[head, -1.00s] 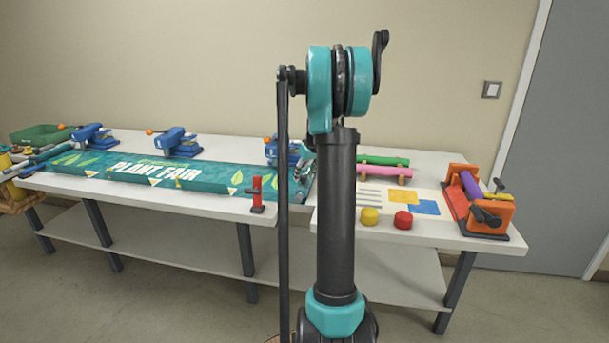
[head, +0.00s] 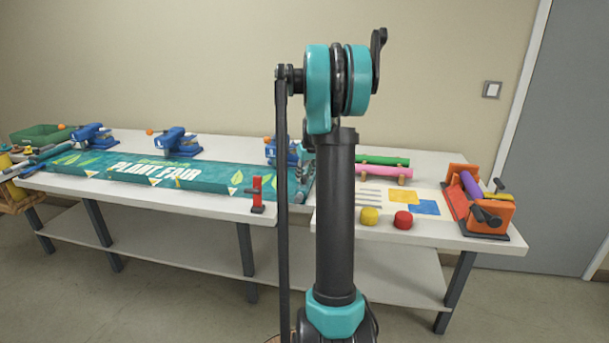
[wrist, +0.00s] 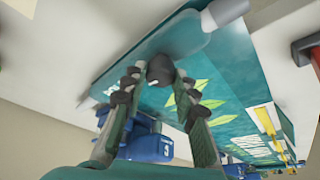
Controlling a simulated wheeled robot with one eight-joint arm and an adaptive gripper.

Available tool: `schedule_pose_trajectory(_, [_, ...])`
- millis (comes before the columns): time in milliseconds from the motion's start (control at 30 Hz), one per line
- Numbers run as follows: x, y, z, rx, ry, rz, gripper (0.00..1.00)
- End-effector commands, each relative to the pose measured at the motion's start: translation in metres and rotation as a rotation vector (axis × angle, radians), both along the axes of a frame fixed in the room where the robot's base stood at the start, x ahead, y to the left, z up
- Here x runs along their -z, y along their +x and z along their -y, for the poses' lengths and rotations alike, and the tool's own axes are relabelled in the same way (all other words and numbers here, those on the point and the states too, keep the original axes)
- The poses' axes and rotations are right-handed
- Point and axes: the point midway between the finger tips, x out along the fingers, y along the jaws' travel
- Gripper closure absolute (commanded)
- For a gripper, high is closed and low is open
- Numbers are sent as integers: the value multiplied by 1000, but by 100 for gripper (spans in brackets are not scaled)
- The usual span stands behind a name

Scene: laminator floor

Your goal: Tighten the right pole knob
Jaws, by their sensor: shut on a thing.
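The teal PLANT FAIR banner (head: 170,172) lies along the left table, its right end partly behind my arm. In the wrist view the banner (wrist: 215,95) runs off to the lower right, with a rounded teal pole sleeve and a pale pole end (wrist: 225,11) at its edge. A small dark knob (wrist: 160,69) sits at that edge, between my fingertips. My gripper (wrist: 159,77) is shut on the knob, one finger on each side. In the head view my gripper is mostly hidden behind my arm at the banner's right end.
Blue clamp devices (head: 176,142) stand along the banner's back edge. A red clamp (head: 257,194) stands at the front edge. On the right table are a yellow knob (head: 370,216), a red knob (head: 403,220) and an orange roller device (head: 478,203).

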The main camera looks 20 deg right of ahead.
Motion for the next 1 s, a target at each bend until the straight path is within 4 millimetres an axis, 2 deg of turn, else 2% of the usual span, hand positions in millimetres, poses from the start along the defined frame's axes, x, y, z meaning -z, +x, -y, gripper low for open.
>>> schedule_pose_trajectory(1000, [0, 3, -6, 947, -2, 1, 100])
